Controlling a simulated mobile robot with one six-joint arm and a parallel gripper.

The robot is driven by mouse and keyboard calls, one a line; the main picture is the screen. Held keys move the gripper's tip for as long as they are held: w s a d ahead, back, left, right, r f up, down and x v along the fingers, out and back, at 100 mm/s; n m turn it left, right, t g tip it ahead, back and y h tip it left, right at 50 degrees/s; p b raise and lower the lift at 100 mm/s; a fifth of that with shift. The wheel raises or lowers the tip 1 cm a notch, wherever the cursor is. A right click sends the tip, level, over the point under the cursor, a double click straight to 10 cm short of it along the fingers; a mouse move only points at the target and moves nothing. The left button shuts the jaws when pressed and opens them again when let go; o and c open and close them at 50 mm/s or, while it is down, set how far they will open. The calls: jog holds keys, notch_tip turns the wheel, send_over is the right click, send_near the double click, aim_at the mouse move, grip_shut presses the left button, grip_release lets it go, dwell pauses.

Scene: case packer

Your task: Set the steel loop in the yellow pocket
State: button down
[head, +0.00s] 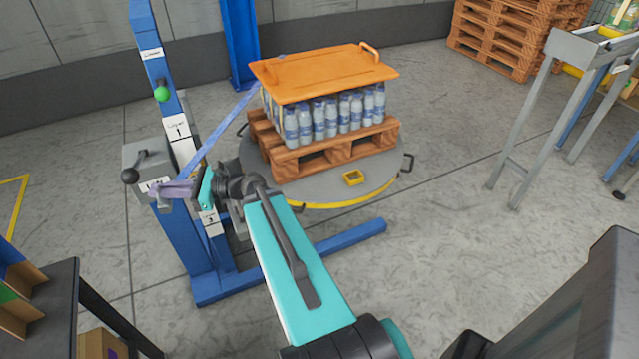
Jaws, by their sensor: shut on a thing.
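My gripper (204,190) is beside the blue post on the left, at the end of my teal arm. It is shut, and what lies between its fingers is small and mostly hidden; I take it to be the steel loop, though its shape cannot be made out. A lilac film piece (174,189) lies against the gripper's left side, and a bluish strip (228,120) runs from near there up to the load. The yellow pocket (353,177), a small square with a dark inside, is on the grey turntable (325,188) in front of the pallet, well right of my gripper.
A wooden pallet (332,147) with several bottles (318,118) under an orange cover (322,72) stands on the turntable. A blue post (150,42) bears a grey box with a black-knobbed lever (130,175). A dark shelf (62,300) is lower left. Floor right of the turntable is clear.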

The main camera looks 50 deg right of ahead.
jog(key=s+d+f+m+t+h+b, duration=0.1)
jog(key=s+d+f+m+h+b, duration=0.25)
jog(key=d, duration=0.65)
jog(key=s+d+f+m+t+h+b, duration=0.2)
jog(key=d+f+h+b, duration=0.15)
jog(key=d, duration=0.75)
jog(key=s+d+f+m+t+h+b, duration=0.1)
jog(key=s+d+f+m+h+b, duration=0.3)
jog(key=d, duration=0.6)
jog(key=s+d+f+m+g+h+b, duration=0.1)
jog(key=s+d+f+m+h+b, duration=0.2)
jog(key=s+d+f+h, duration=0.3)
jog(key=s+d+f+m+g+h+b, duration=0.2)
jog(key=s+d+f+h+b, duration=0.3)
jog(key=s+d, duration=1.2)
jog(key=shift+d+f+m+h, duration=0.4)
jog(key=shift+f+m, duration=0.25)
jog(key=shift+f, duration=0.15)
jog(key=shift+w+a, duration=0.1)
